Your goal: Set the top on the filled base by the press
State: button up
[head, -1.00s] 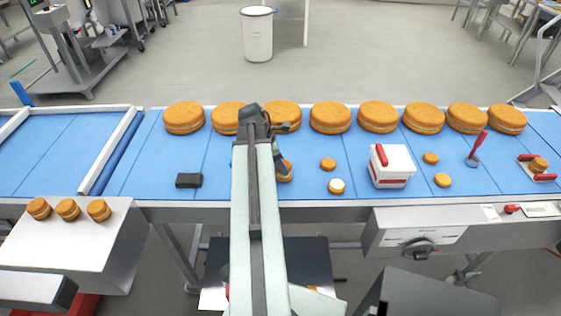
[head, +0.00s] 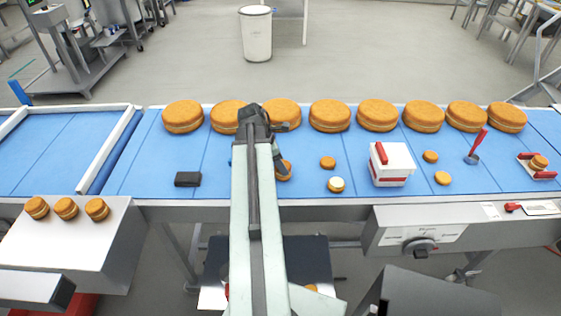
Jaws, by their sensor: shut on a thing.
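A small round base (head: 336,184) with white filling on top sits on the blue belt, left of a white box with a red handle (head: 393,167), which may be the press. My gripper (head: 272,163) is over the belt, left of the filled base, mostly hidden behind my own arm. It is shut on a small orange-brown round (head: 285,171), of which only the right part shows. Whether this round touches the belt I cannot tell. Another small round (head: 538,162) sits between red handles on a small plate at the far right.
Several large orange rounds (head: 377,115) line the belt's far edge. Small plain rounds (head: 328,163) lie around the white box. A red-handled tool (head: 478,146) stands to the right. A black block (head: 187,179) lies left of my arm. The belt between them is clear.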

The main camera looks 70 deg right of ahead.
jog(key=shift+f+b, duration=0.35)
jog(key=shift+f, duration=0.1)
jog(key=o, duration=1.4)
notch_tip(320, 180, up, 7)
jog(key=p, duration=0.7)
jog(key=shift+s+r, duration=0.1)
jog(key=shift+s, duration=0.05)
